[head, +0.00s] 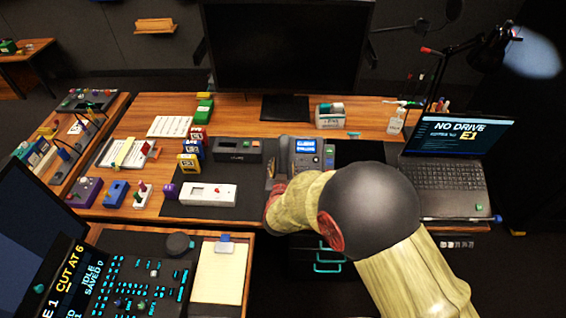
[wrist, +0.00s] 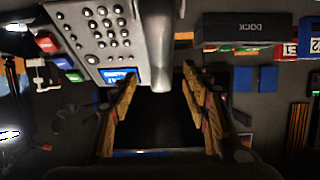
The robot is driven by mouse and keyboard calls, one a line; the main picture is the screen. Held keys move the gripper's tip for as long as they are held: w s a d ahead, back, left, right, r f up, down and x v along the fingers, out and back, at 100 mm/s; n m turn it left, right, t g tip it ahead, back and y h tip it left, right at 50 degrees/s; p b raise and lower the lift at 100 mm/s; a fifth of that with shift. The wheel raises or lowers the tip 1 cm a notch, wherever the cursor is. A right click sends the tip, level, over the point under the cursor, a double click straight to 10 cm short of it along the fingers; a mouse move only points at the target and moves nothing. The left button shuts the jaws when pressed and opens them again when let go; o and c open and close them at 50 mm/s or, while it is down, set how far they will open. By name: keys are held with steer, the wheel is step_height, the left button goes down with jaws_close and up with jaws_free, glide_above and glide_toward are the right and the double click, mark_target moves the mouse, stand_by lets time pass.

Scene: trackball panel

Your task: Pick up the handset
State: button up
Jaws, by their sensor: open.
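The desk phone (head: 307,152) has a blue screen and stands on the dark desk mat. Its grey handset (head: 283,156) lies along its left side in the head view, with the lower part hidden by my arm. In the wrist view the handset (wrist: 157,45) runs down from the top edge, beside the phone's keypad (wrist: 105,30). My gripper (wrist: 160,74) is open, with one wood-coloured finger on each side of the handset's near end. I see gaps between fingers and handset; contact does not show. In the head view my gripper (head: 271,172) is mostly hidden.
A black dock box (head: 237,150) stands left of the phone; it also shows in the wrist view (wrist: 245,27). A white device (head: 208,194) lies in front of it. A laptop (head: 448,170) stands at the right. A large monitor (head: 287,45) stands behind.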

mark_target(283, 160)
steer(key=b+x, duration=0.1)
steer(key=x, duration=0.2)
steer(key=shift+w+f+b, duration=0.3)
steer(key=shift+w+b, duration=0.05)
steer(key=shift+w, duration=0.4)
steer(key=shift+c, duration=0.4)
steer(key=c, duration=1.1)
jaws_close()
